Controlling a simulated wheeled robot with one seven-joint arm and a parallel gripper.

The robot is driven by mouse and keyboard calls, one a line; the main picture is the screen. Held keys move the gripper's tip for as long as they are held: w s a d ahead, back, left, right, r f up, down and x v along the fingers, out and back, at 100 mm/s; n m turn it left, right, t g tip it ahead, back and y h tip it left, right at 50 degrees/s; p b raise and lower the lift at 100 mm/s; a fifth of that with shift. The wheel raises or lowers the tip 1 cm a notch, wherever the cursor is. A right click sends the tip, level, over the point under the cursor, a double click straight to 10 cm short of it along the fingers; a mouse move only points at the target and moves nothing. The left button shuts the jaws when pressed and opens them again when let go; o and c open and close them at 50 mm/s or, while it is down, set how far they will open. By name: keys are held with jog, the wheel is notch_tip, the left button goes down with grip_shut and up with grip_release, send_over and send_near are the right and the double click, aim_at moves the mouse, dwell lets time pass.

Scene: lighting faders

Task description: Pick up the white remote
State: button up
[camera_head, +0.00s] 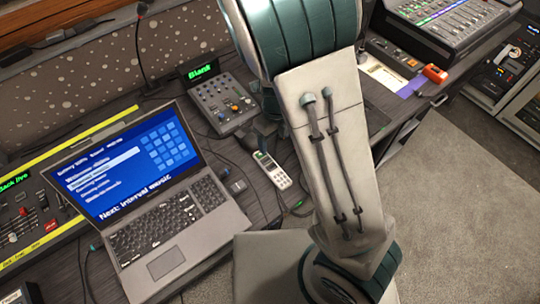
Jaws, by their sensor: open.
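The white remote (272,170) lies on the dark desk between the laptop and my pale arm. It has a small greenish screen at its upper end and a keypad below. My gripper (266,134) shows only in part, as dark pieces just above the remote in the picture, beside the arm link that hides the rest. It is open, and I see nothing held in it.
A laptop (150,225) with a blue screen stands left of the remote. A small fader mixer (222,103) is behind it. A thin microphone (141,50) rises at the back. A larger console (455,22) and an orange object (435,74) are at upper right. Cables run near the remote.

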jog(key=m+b, duration=0.1)
jog(key=b, duration=0.1)
send_over(271, 166)
jog(key=f, duration=0.8)
jog(key=shift+w+d+f, duration=0.3)
jog(key=shift+w+f, duration=0.05)
jog(key=shift+f, duration=0.05)
jog(key=shift+s+a+f+b, duration=0.15)
jog(key=shift+f+b, duration=0.15)
jog(key=shift+f, duration=1.05)
jog(key=shift+s+a+f+b, duration=0.15)
jog(key=shift+f+b, duration=0.1)
jog(key=shift+f, duration=1.1)
